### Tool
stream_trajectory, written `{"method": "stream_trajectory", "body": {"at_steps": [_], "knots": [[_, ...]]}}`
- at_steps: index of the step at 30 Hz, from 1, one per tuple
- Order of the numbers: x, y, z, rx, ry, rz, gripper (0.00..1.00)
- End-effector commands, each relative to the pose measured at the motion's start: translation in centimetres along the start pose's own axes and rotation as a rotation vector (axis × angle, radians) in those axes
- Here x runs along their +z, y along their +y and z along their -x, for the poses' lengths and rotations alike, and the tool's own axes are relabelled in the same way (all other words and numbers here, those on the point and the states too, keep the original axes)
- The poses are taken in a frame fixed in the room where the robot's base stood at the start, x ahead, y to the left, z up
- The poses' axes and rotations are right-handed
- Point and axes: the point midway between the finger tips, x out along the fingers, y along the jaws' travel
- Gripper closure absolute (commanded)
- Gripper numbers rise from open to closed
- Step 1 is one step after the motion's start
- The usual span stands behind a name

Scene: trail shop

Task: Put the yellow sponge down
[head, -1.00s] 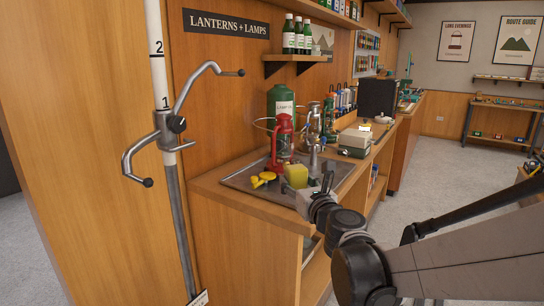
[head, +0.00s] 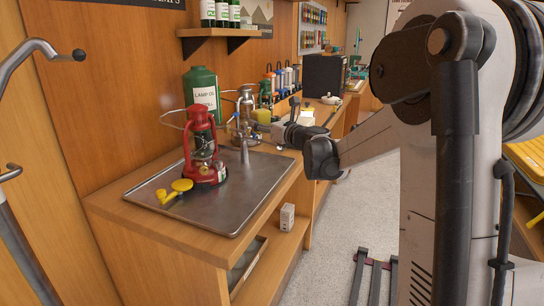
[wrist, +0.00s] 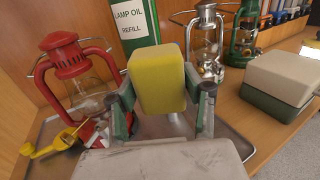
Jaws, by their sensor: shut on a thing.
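The yellow sponge (wrist: 157,82) is held upright between the two fingers of my gripper (wrist: 163,112), which is shut on it. In the wrist view it hangs in front of the green lamp oil can (wrist: 136,25), between the red lantern (wrist: 75,70) and the silver lantern (wrist: 207,48). In the head view the sponge (head: 264,115) shows small, to the right of the silver lantern, with my gripper (head: 277,121) just beside it. Its underside is hidden in the wrist view, so I cannot tell whether it touches anything.
A metal tray (head: 240,205) lies on the wooden counter (head: 110,208), its front part bare. A cream and green box (wrist: 285,88) sits to the right. A small white box (head: 287,216) is on the shelf below.

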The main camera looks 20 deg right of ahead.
Motion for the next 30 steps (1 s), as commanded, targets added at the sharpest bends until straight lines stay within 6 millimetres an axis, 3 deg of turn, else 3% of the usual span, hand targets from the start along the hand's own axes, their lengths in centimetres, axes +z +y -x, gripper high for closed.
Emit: {"method": "stream_trajectory", "body": {"at_steps": [1,6,16,24,30], "knots": [[-0.1,-1.4,-1.2,0.02,0.0,0.0,0.78],[-0.4,-4.4,-4.1,0.097,-0.001,-0.002,0.78],[-1.9,-10.5,-7.7,0.242,0.0,-0.004,0.78],[-4.3,-15.9,-8.8,0.382,0.001,-0.007,0.78],[-5.7,-18.2,-8.4,0.45,0.002,-0.009,0.78]]}}
